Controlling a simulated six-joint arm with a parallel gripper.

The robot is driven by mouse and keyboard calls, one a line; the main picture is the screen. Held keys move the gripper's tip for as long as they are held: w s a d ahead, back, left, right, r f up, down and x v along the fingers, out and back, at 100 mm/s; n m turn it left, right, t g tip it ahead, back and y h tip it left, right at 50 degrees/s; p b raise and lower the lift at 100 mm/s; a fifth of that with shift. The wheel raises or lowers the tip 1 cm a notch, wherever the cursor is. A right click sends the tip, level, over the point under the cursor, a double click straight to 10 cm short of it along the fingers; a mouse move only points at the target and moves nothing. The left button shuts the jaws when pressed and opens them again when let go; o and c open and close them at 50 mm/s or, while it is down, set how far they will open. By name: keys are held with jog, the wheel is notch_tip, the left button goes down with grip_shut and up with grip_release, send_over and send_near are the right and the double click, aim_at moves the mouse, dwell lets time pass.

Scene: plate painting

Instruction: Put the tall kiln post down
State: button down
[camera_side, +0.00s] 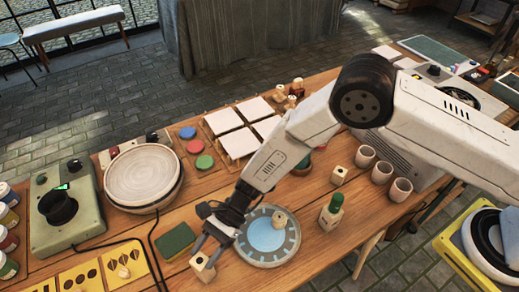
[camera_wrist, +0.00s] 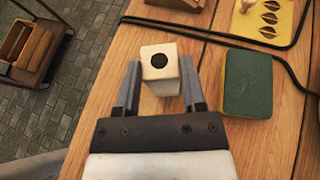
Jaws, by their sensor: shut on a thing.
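The tall kiln post (camera_side: 202,267) is a pale block with a dark round hole in its top. It stands upright between the fingers of my gripper (camera_side: 208,253), near the front edge of the table, left of the painted plate. In the wrist view the post (camera_wrist: 160,68) sits between the two fingertips of my gripper (camera_wrist: 160,82), which is shut on it. Its lower part is partly hidden, and I cannot tell whether its base touches the wood.
A green-topped sponge (camera_side: 177,240) lies close by on the left. The blue-centred plate (camera_side: 292,243) with a small pale block (camera_side: 281,219) on it is on the right. A block holding a green-topped item (camera_side: 331,215) and pale cups (camera_side: 381,173) stand farther right. Black cables (camera_wrist: 222,39) cross the table.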

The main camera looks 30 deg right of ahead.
jog(key=shift+f, duration=0.1)
jog(key=shift+c, duration=0.8)
grip_release()
jog(key=shift+w+d+r, duration=0.1)
jog(key=shift+d+r, duration=0.05)
jog(key=shift+r, duration=0.05)
jog(key=v, duration=1.1)
jog(key=shift+d, duration=0.35)
jog(key=shift+w+r, duration=0.1)
jog(key=shift+w, duration=0.05)
